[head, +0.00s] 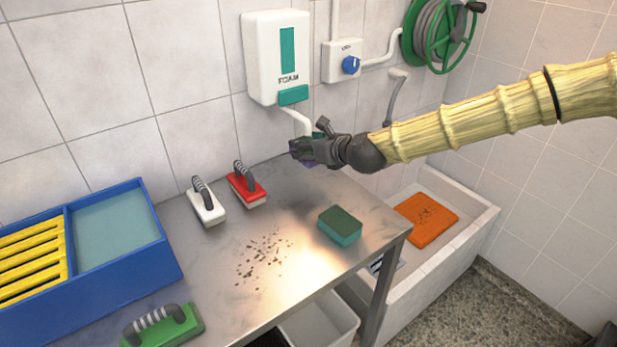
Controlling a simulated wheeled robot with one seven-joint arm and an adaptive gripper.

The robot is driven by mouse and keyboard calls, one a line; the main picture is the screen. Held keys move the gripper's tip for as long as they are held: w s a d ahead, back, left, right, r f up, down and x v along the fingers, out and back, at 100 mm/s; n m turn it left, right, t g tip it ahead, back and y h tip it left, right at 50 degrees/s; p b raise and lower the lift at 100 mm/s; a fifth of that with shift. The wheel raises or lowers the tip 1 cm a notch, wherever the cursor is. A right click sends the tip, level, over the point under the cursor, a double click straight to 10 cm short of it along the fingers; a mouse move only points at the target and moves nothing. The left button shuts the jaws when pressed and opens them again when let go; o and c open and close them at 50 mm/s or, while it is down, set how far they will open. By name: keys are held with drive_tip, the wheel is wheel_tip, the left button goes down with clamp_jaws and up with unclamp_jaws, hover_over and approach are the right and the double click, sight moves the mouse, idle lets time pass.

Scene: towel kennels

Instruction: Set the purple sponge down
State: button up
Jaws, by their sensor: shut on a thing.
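My gripper (303,150) is over the back of the steel table (310,265), in front of the wall and below the foam dispenser's spout. It is shut on the purple sponge (309,164), of which only a small purple edge shows under the fingers. The rest of the sponge is hidden by the gripper. I cannot tell how far the sponge is above the tabletop.
A green-and-teal sponge (340,226), a red brush (248,188), a white brush (206,205) and a green brush (165,327) are on the table. Dark crumbs (262,258) lie mid-table.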

sight(308, 186)
drive_tip(key=shift+f+p, duration=0.7)
drive_tip(key=shift+f, duration=4.15)
drive_tip(key=shift+f, duration=0.15)
drive_tip(key=o, duration=0.7)
drive_tip(key=b+v, duration=0.1)
drive_tip(key=v, duration=1.1)
drive_tip(key=shift+s+b, duration=0.1)
drive_tip(key=shift+b, duration=0.3)
